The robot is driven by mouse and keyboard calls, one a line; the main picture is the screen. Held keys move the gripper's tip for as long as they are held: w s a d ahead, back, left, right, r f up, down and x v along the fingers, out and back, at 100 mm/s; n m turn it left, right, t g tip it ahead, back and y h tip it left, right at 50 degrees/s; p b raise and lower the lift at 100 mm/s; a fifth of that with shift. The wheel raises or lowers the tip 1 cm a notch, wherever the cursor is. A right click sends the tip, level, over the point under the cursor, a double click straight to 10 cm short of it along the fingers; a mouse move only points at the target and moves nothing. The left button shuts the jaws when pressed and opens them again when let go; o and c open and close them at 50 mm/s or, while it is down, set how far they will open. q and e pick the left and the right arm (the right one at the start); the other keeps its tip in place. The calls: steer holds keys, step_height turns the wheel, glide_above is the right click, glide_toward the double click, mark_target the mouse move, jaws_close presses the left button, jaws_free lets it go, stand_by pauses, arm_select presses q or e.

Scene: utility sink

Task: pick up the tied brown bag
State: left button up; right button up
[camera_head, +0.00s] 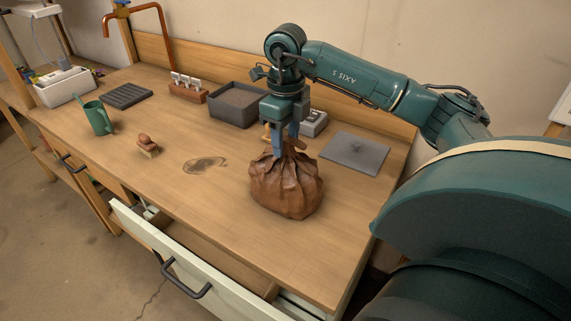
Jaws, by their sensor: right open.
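The tied brown bag (286,190) stands upright on the wooden worktop (215,205), towards its right front part. Its gathered neck points up. My right gripper (286,148) points straight down over the bag, with its fingers at the tied neck. The fingers are open, one on each side of the neck; whether they touch it I cannot tell. The fingers hide part of the neck. My left gripper is not in view.
A dark grey bin (232,108) and a small light grey box (313,124) stand behind the bag. A flat grey plate (355,152) lies to its right. A green watering can (98,117) and a brush (147,145) are further left. An open drawer (205,265) juts out below the front edge.

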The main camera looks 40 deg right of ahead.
steer(key=shift+f, duration=0.1)
steer(key=shift+c, duration=0.2)
steer(key=c, duration=0.9)
jaws_close()
steer(key=shift+a+f, duration=0.1)
stand_by(0.4)
